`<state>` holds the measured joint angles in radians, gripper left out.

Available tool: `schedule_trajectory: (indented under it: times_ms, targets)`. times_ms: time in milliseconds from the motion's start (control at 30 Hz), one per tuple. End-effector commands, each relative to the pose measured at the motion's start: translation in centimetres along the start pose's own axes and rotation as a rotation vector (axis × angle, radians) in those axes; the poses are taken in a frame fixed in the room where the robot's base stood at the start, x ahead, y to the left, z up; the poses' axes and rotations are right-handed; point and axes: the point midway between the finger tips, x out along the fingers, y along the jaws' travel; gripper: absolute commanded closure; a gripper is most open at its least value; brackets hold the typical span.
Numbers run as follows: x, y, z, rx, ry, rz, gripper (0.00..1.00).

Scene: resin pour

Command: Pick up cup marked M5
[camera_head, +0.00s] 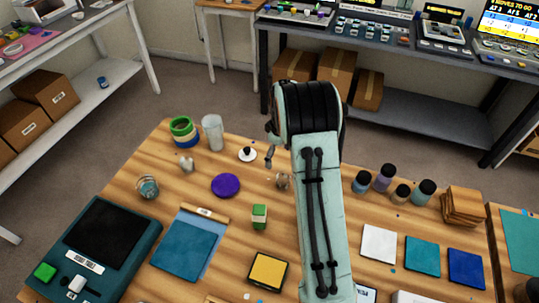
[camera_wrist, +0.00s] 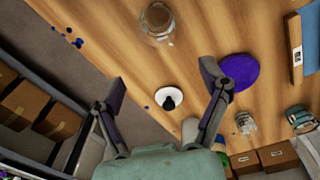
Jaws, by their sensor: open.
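No M5 mark can be read on any cup. A small clear cup (camera_head: 283,180) stands beside my arm; a clear cup (camera_wrist: 160,22) at the top of the wrist view looks like the same one. Another small clear cup (camera_head: 188,164) stands further left, and a teal-tinted one (camera_head: 147,186) stands near the left edge; they appear in the wrist view as a clear cup (camera_wrist: 245,122) and a teal one (camera_wrist: 300,118). My gripper (camera_wrist: 163,85) is open and empty above the table, mostly hidden by my arm in the head view.
A white disc with a black knob (camera_wrist: 168,99) shows between my fingers. A purple disc (camera_head: 225,185), a tall clear cup (camera_head: 212,132) and stacked tape rolls (camera_head: 183,131) stand around. Several dark-capped bottles (camera_head: 384,178) and a coaster stack (camera_head: 466,205) stand right.

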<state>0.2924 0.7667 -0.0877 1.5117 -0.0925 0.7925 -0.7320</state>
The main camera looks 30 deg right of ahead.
Motion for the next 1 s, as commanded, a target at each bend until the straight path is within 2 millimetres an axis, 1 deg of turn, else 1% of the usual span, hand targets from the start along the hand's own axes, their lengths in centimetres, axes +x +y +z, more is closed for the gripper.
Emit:
schedule_trajectory:
  times_ms: [33,100,167,267,400,500,667,900,967,1000]
  targets:
    - [1.7,-0.1,1.0,0.013,-0.029,-0.025,0.24]
    - [2.9,-0.2,1.8,0.025,-0.049,-0.043,0.24]
    - [3.7,-0.1,2.2,0.034,-0.057,-0.050,0.24]
    - [4.9,-0.1,2.4,0.036,-0.056,-0.049,0.24]
    - [7.2,-0.3,2.5,0.036,-0.055,-0.049,0.24]
    - [8.6,-0.3,2.5,0.035,-0.054,-0.049,0.24]
    - [9.7,-0.3,2.5,0.035,-0.053,-0.047,0.24]
    - [9.8,-0.3,2.5,0.035,-0.052,-0.046,0.24]
    - [9.8,-0.3,2.5,0.035,-0.052,-0.046,0.43]
    - [9.8,-0.3,2.5,0.035,-0.052,-0.047,0.55]
